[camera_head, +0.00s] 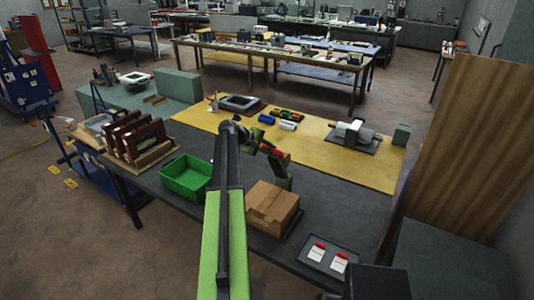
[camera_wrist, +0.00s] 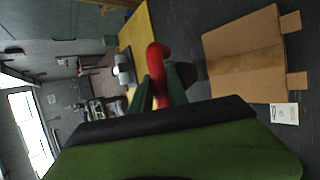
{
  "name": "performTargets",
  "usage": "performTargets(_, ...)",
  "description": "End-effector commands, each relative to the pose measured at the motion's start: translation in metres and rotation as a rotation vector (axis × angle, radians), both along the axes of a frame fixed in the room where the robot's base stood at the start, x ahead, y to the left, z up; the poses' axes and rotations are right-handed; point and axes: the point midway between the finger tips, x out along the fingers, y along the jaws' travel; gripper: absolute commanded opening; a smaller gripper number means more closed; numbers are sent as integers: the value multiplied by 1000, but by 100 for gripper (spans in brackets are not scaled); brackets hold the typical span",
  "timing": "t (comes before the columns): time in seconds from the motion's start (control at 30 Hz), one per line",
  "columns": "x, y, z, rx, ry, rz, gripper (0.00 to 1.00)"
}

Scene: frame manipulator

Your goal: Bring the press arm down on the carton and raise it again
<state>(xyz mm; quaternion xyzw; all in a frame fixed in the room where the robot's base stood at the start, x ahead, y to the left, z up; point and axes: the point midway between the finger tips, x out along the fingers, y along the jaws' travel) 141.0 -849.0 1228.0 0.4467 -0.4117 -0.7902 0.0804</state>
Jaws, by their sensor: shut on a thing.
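The brown carton (camera_head: 272,207) sits on the dark table top at right of centre. It also shows at the right of the wrist view (camera_wrist: 243,55). The grey-green press (camera_head: 282,175) stands just behind the carton. Its press arm has a red handle (camera_head: 273,152), which shows large in the wrist view (camera_wrist: 156,65). My gripper (camera_head: 264,146) is shut on the red handle, above and behind the carton. In the wrist view my gripper (camera_wrist: 163,88) has the handle between its dark fingers. Whether the press touches the carton is hidden.
A green bin (camera_head: 187,180) stands left of the carton, and a wooden rack (camera_head: 140,138) farther left. A dark tray (camera_head: 328,262) with two red-topped white items lies at front right. A yellow mat (camera_head: 310,140) with tools covers the back. A wooden panel (camera_head: 455,150) stands at right.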

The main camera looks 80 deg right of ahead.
Motion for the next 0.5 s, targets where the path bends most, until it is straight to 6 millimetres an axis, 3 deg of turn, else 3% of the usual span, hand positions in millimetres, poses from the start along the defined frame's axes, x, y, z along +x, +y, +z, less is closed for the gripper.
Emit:
performTargets(0.2, -6, -22, 13, 3, 2, -4, 0)
performTargets(0.5, -8, -31, 17, 3, 5, 0, 0)
